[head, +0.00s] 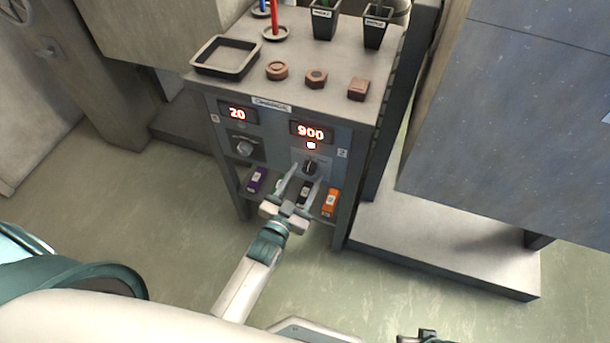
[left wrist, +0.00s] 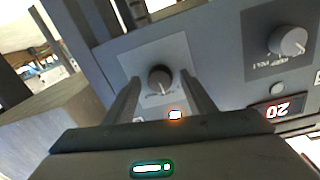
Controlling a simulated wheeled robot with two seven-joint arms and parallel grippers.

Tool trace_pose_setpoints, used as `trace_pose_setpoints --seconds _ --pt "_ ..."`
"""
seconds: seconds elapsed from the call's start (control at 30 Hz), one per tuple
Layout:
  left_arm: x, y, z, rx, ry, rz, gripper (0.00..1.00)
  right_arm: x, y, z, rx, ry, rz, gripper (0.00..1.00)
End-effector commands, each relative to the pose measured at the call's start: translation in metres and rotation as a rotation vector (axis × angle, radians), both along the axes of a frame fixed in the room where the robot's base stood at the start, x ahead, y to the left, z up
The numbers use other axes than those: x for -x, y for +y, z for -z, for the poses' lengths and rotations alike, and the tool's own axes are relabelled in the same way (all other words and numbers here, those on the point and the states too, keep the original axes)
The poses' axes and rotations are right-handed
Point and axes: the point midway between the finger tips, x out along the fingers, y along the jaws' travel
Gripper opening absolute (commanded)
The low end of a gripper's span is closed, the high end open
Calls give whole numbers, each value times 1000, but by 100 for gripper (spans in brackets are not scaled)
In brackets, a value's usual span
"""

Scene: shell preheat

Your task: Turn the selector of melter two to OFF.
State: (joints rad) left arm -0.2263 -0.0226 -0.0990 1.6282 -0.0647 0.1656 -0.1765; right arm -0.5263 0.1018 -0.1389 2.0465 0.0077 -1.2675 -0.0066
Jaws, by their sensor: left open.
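The melter two selector (head: 310,167) is a dark round knob on the right half of the cabinet front, under a red display (head: 311,132) reading 900. A small lamp (head: 311,146) glows between them. In the left wrist view the knob (left wrist: 160,78) sits on a grey plate between my fingers. Its pointer setting is too small to read. My left gripper (head: 305,175) is open, its two fingers pointing at the panel on either side of the knob. I see gaps beside the knob in the wrist view. My right gripper is not clearly seen.
Melter one's grey knob (head: 244,147) and its display (head: 238,114) reading 20 are at left. Purple (head: 257,180), black and orange (head: 331,203) boxes stand on the shelf below. The cabinet top holds a tray (head: 226,56), brown pieces and dark pots. The floor in front is clear.

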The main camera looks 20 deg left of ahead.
Motion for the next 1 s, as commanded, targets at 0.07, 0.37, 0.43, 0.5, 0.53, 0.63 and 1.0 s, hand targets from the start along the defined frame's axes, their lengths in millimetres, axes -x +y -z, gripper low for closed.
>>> trace_pose_setpoints --seconds 0.07,0.37,0.43,0.5,0.53,0.63,1.0 --pt "-5 0 0 0 0 0 50 -1 0 -1 0 -2 0 31" --pt "-8 -1 0 0 1 0 50 -2 1 -4 -1 -8 0 31" --pt "-7 -1 0 0 1 0 48 -2 1 -4 -1 -8 0 31" --pt "-7 -1 0 0 1 0 31 -2 1 -4 -1 -7 0 31" --pt "-7 -1 0 0 1 0 24 -2 1 -3 -1 -7 0 31" --pt "-7 -1 0 0 0 0 9 -1 1 -3 -1 -6 0 31" --pt "-7 -1 0 40 1 1 9 1 0 1 0 1 0 31"
